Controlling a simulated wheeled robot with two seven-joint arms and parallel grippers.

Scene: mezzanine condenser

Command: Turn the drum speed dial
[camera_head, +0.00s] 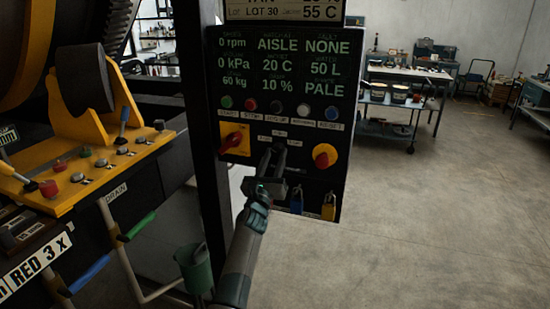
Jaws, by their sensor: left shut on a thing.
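The dark drum speed dial (279,148) sits low in the middle of the black control panel (212,90), with small labels around it that are too small to read. It lies between a red rotary switch on a yellow plate and a red knob on a yellow disc. My left gripper (273,163) is at the dial, its fingers shut on it from the front. The fingers and palm hide part of the dial, and its pointer cannot be made out. My right gripper is not in view.
The red rotary switch (233,140) and red knob (325,156) flank the gripper closely. Yellow machinery with levers (110,155) stands left. The floor at right is open.

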